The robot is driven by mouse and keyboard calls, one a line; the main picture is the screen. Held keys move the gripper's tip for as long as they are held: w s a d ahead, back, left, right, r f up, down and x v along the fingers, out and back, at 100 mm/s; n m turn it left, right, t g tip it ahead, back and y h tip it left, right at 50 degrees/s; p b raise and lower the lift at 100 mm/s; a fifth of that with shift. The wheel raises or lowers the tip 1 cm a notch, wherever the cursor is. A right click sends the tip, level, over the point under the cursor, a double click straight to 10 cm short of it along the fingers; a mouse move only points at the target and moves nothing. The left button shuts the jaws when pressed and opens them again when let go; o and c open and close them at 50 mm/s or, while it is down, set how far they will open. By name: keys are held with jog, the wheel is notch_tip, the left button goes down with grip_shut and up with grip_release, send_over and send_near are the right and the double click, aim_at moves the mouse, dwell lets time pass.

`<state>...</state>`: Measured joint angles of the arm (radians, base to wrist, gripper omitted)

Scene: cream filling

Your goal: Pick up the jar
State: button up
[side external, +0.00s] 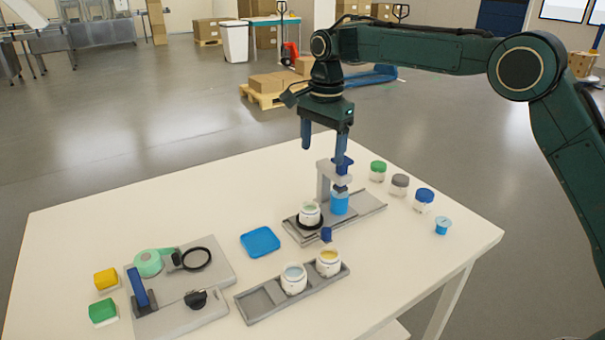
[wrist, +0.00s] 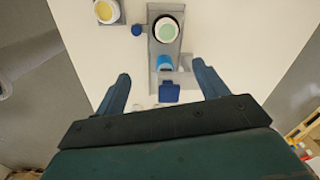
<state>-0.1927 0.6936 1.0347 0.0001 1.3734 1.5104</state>
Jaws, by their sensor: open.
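My gripper (side external: 324,143) is open and empty, pointing down above the grey filling station (side external: 370,207); in the wrist view its two fingers (wrist: 162,92) are spread wide. A white jar with pale green content (side external: 309,214) stands at the left part of the station, inside a black ring; it also shows at the top of the wrist view (wrist: 167,29). Two more open jars, one with light blue content (side external: 293,279) and one with yellow content (side external: 328,263), stand in the grey tray (side external: 262,302). The fingers are apart from every jar.
A blue cylinder (side external: 339,203) stands under the station's upright bracket (side external: 323,180) beside the green-content jar. Several lidded jars, such as a green-lidded one (side external: 378,171), stand at the right. A blue square (side external: 260,242) and a grey fixture board (side external: 213,270) lie to the left.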

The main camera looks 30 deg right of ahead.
jog(key=shift+m, duration=0.7)
jog(key=f, duration=0.1)
jog(key=w+a+f, duration=0.1)
jog(key=w+f, duration=0.1)
jog(key=shift+a+f, duration=0.25)
jog(key=shift+f, duration=0.05)
send_over(310, 209)
jog(key=shift+s+a+f, duration=0.1)
jog(key=shift+s+f, duration=0.05)
jog(key=shift+f, duration=4.1)
jog(key=shift+f, duration=2.6)
